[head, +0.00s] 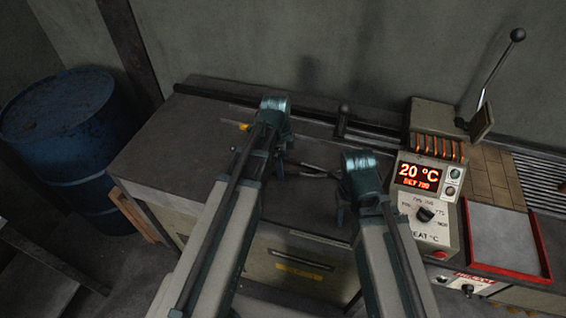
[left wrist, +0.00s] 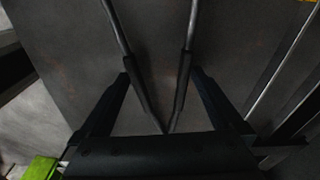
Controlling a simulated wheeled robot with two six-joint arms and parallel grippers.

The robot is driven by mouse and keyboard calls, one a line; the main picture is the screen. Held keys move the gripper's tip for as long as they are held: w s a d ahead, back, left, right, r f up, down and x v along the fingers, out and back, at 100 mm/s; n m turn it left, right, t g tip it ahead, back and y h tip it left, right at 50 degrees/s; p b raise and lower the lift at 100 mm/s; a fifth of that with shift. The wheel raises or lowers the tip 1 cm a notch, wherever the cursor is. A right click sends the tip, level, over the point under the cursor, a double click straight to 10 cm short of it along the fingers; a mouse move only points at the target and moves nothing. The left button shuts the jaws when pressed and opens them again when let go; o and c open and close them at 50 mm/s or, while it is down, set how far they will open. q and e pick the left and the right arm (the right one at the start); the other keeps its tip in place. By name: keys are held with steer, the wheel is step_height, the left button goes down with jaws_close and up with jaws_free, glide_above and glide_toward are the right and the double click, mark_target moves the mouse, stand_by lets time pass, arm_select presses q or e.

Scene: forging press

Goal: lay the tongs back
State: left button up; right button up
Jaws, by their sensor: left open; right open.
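The tongs (head: 318,167) lie on the dark worktop (head: 175,150), partly hidden behind my arms in the head view. In the left wrist view their two metal arms with dark sleeves (left wrist: 184,75) form a V between my fingers. My left gripper (head: 280,150) is over the tongs; its open fingers show in the left wrist view (left wrist: 160,75), one on each outer side of the tongs, with gaps between. My right gripper (head: 340,212) is open to the right of the tongs, low beside the worktop's front, mostly hidden by its own arm.
A heater control box (head: 428,205) reading 20 °C stands right of my right arm. Behind it is a lever (head: 488,80). A red-rimmed tray (head: 505,272) is at the far right. A blue barrel (head: 70,140) stands left. A dark rail (head: 230,97) runs along the worktop's back.

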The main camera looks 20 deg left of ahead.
arm_select(q)
step_height(320, 180, up, 14)
steer(key=a+p, duration=0.1)
steer(key=p, duration=1.2)
steer(key=shift+p, duration=0.4)
arm_select(e)
step_height(320, 180, up, 14)
arm_select(q)
steer(key=shift+f, duration=0.15)
arm_select(e)
steer(key=shift+f, duration=0.15)
arm_select(q)
steer(key=s+d+f+n+y+b, duration=0.1)
steer(key=s+d+f+n+b, duration=0.1)
steer(key=s+d+n, duration=0.3)
steer(key=s+d+f+n+y+b, duration=0.1)
steer(key=s+d+f+n+b, duration=0.2)
steer(key=s+d+n, duration=0.3)
steer(key=s+n, duration=0.2)
steer(key=s, duration=0.1)
steer(key=shift+s+d+f+b, duration=0.15)
steer(key=shift+d+f+b, duration=0.1)
steer(key=shift+b, duration=0.1)
arm_select(e)
step_height(320, 180, down, 6)
steer(key=shift+r, duration=0.2)
steer(key=shift+c, duration=0.3)
